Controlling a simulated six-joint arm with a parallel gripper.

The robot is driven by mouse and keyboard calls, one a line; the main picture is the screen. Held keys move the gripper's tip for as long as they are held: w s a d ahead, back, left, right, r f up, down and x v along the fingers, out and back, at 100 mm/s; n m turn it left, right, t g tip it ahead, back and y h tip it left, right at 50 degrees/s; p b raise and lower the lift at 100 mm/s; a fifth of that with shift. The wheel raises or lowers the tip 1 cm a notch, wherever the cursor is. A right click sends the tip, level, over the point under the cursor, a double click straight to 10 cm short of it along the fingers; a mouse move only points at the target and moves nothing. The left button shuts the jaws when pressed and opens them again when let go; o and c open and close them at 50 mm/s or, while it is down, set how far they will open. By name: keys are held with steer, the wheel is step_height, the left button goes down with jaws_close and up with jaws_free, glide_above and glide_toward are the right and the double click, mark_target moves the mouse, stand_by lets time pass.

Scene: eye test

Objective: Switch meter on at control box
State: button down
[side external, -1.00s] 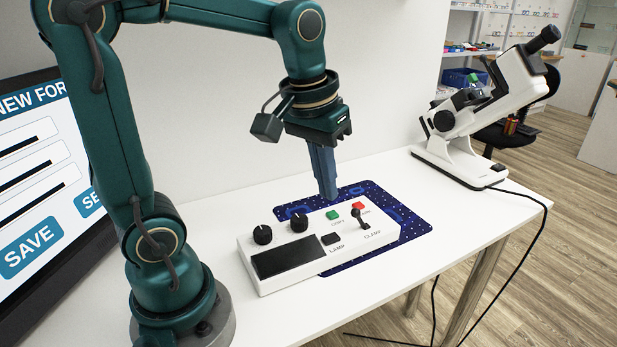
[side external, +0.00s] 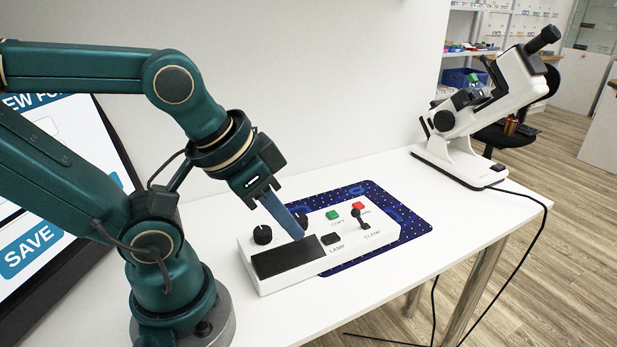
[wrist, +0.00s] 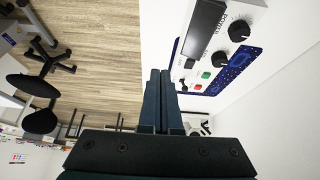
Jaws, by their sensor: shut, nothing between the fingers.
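The white control box (side external: 384,234) lies on the table, with a dark display panel (side external: 285,259), a left black knob (side external: 262,234), a green button (side external: 332,215), a red button (side external: 358,206), a black lamp switch (side external: 331,238) and a clamp lever (side external: 361,218). My gripper (side external: 299,235) is shut and empty, tilted, its tips over the box near the display's upper right corner. It partly hides the second knob (side external: 303,219). I cannot tell if the tips touch. In the wrist view, a knob (wrist: 239,31) bears the label POWER. The white meter (side external: 465,125) stands at the back right.
A dark blue patterned mat (side external: 408,219) lies under the box. A monitor (side external: 118,150) stands at the left, behind my arm. A white wall bounds the table behind. A black cable (side external: 543,230) hangs off the right edge. The white table (side external: 480,212) is clear right of the mat.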

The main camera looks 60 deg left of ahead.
steer(key=n, duration=0.2)
step_height(320, 180, up, 6)
steer(key=n+g+y, duration=0.3)
steer(key=n+g, duration=0.1)
steer(key=n, duration=1.1)
glide_above(325, 242)
steer(key=s+d, duration=0.4)
steer(key=shift+n+g, duration=0.4)
steer(key=shift+g, duration=0.4)
steer(key=w+f, duration=0.1)
steer(key=w, duration=0.1)
steer(key=w+f, duration=0.1)
steer(key=w, duration=0.1)
steer(key=shift+a+f, duration=0.1)
steer(key=shift+f, duration=0.25)
steer(key=shift+f, duration=0.1)
steer(key=x, duration=1.2)
steer(key=shift+f, duration=0.9)
